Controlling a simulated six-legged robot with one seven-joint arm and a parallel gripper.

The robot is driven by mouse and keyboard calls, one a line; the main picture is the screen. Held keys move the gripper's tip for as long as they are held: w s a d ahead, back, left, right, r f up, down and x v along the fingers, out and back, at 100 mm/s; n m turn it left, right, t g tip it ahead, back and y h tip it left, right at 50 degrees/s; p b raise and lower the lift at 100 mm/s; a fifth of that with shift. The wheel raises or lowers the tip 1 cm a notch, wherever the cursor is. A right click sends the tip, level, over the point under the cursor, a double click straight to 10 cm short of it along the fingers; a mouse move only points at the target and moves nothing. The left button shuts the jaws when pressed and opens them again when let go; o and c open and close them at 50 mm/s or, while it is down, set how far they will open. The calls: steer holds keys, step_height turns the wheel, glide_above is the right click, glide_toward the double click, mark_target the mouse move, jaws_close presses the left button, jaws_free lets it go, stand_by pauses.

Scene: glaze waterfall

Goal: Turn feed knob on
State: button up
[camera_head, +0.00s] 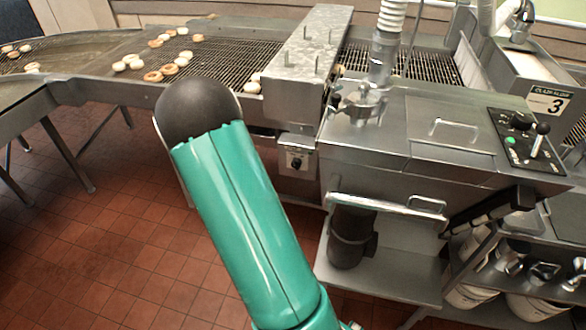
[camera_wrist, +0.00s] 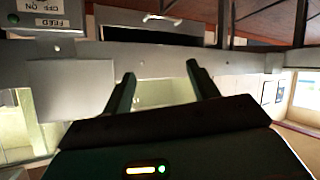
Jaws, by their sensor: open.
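In the wrist view a grey box with an upside-down FEED label (camera_wrist: 50,22) and OFF/ON marking is at the upper left. A dark part, perhaps the feed knob (camera_wrist: 13,18), shows at its left edge. In the head view a small grey box with a dark knob (camera_head: 296,162) hangs below the conveyor hood; its lettering is too small to read. My gripper (camera_wrist: 160,73) is open and empty in the wrist view, its fingers apart, to the right of and below the FEED label in the picture. My gripper is hidden in the head view, where only my green arm shows.
A conveyor (camera_head: 225,55) with donuts runs along the back, under a metal hood (camera_head: 308,50). A steel tank (camera_head: 400,150) with a control panel (camera_head: 528,145) stands to the right. A shelf (camera_head: 385,265) juts out low down. Tiled floor (camera_head: 90,230) is clear at left.

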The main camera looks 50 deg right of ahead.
steer(key=s+d+f+g+h, duration=0.1)
steer(key=s+d+f+h, duration=0.3)
steer(key=d+f, duration=0.55)
steer(key=g+h, duration=0.1)
steer(key=h, duration=0.3)
glide_toward(296, 167)
steer(key=shift+n, duration=0.4)
steer(key=x, duration=0.9)
steer(key=shift+w, duration=0.1)
steer(key=c, duration=1)
